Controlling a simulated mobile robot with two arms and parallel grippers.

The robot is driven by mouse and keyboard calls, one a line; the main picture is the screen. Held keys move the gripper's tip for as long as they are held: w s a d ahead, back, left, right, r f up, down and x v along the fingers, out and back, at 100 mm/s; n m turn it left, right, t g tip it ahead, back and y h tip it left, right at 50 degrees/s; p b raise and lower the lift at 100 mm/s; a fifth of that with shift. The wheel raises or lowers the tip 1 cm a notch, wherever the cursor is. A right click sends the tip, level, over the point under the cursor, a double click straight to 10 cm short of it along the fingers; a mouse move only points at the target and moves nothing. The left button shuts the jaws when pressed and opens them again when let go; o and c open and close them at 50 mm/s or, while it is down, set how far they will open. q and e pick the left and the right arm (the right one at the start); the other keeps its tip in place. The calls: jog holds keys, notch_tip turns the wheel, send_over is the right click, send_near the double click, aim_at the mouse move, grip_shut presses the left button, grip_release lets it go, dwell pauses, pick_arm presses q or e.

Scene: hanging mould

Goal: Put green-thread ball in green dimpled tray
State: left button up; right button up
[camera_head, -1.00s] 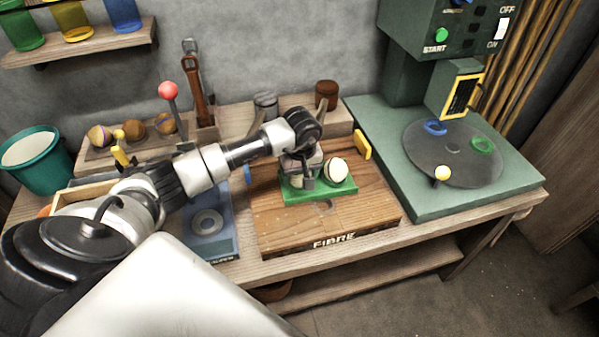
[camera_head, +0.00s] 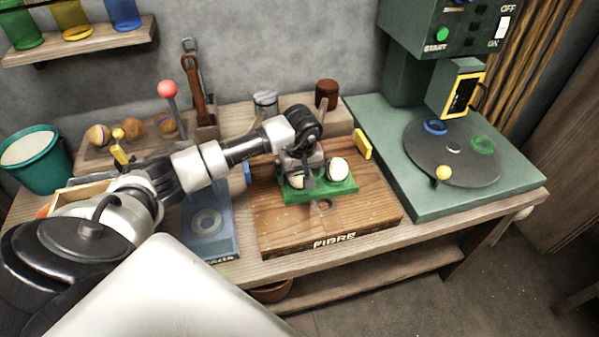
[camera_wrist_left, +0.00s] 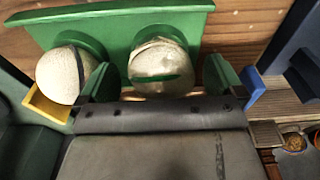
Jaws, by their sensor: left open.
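The green dimpled tray (camera_head: 343,188) sits on the wooden board, and its edge shows in the left wrist view (camera_wrist_left: 110,14). A pale ball with a green stripe (camera_wrist_left: 160,68) sits at one dimple of the tray; in the head view this ball (camera_head: 296,182) is partly hidden by my gripper. A second pale ball with a dark band (camera_wrist_left: 60,76) sits at the other dimple, and it shows in the head view (camera_head: 338,168). My left gripper (camera_head: 305,182) is open over the tray. Its green-tipped fingers (camera_wrist_left: 160,84) stand either side of the green-striped ball.
The wooden board (camera_head: 345,220) carries a yellow piece (camera_head: 362,143) and a blue piece (camera_head: 247,172) at its sides. A green machine with a round turntable (camera_head: 453,165) stands at the right. Several balls in a wooden rack (camera_head: 100,158) and a teal bucket (camera_head: 38,180) are at the left.

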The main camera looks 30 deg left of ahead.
pick_arm(q)
jog(key=r, duration=1)
jog(key=shift+s+d+r+b, duration=0.15)
jog(key=shift+s+d+b, duration=0.15)
jog(key=shift+s+d, duration=0.05)
